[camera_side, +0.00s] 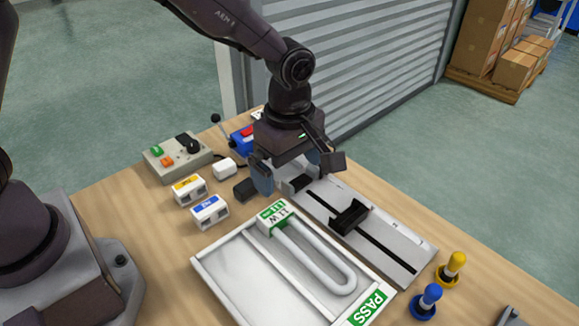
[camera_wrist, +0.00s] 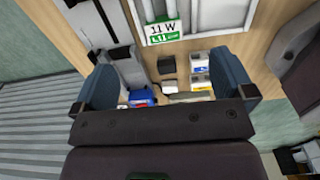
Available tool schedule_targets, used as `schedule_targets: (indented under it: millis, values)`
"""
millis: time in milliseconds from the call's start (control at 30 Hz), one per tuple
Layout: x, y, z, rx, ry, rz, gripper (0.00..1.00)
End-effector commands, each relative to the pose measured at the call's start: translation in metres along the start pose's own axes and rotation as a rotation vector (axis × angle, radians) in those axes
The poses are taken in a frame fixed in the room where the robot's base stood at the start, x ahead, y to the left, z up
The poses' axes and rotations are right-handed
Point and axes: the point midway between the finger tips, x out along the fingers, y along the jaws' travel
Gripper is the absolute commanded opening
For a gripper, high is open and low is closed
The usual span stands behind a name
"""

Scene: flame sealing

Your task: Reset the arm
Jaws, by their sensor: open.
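My gripper (camera_side: 294,176) is open above the table, over the near-back end of the grey slotted fixture (camera_side: 400,247). In the wrist view its two blue-grey fingers stand wide apart with nothing held between them (camera_wrist: 167,84). A white U-shaped tube (camera_side: 335,275) with a green "11 W" label on its base lies in the white tray (camera_side: 225,290), apart from my gripper. The label also shows in the wrist view (camera_wrist: 163,32). Part of the blue and red device (camera_side: 242,138) is hidden behind my gripper.
A control box (camera_side: 177,158) stands at the back left. White blocks with yellow (camera_side: 188,190) and blue (camera_side: 210,212) labels, plus a small black block (camera_side: 245,190), sit left of my gripper. Yellow (camera_side: 451,270) and blue (camera_side: 426,301) knobbed pieces stand right. A shutter wall (camera_side: 360,60) rises behind.

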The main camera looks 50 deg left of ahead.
Motion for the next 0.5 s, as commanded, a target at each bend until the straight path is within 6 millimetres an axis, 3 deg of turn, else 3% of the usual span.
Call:
schedule_targets:
  millis: [133, 233, 367, 500]
  values:
    - [0.0, 0.0, 0.0, 0.04, 0.0, 0.0, 1.0]
    - [0.001, -0.002, -0.001, 0.169, 0.004, -0.008, 1.0]
    - [0.004, -0.021, -0.007, 0.463, 0.01, -0.055, 1.0]
    - [-0.023, -0.044, -0.022, 0.815, -0.023, -0.045, 1.0]
